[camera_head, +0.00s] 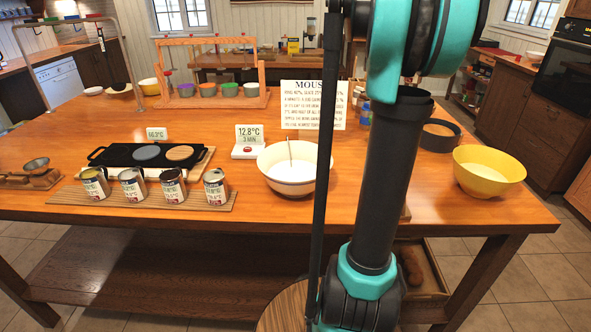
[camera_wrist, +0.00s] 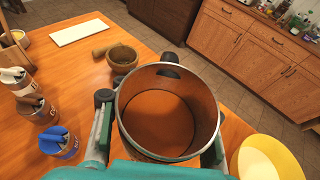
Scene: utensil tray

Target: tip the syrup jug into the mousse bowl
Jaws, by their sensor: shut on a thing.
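My gripper (camera_wrist: 160,126) is shut on a round steel-rimmed vessel, apparently the syrup jug (camera_wrist: 203,88), with a finger on each side of it. The jug has a dark handle tab and brown inside; its mouth faces the wrist camera. In the head view a dark round vessel with brown inside (camera_head: 437,133), apparently the same jug, shows right of my arm, which hides my gripper. A white bowl with a spoon (camera_head: 287,185) stands left of my arm, before a sign reading "MOUS". A yellow bowl (camera_head: 488,178) with pale contents stands at the right; it also shows in the wrist view (camera_wrist: 240,160).
Several cans (camera_head: 133,187) stand on a board before a black griddle (camera_head: 112,155) at the left. A small display (camera_head: 249,140) and the sign (camera_head: 314,104) stand behind the white bowl. The wrist view shows a wooden mortar (camera_wrist: 122,60) beyond the jug and a white slab (camera_wrist: 79,32).

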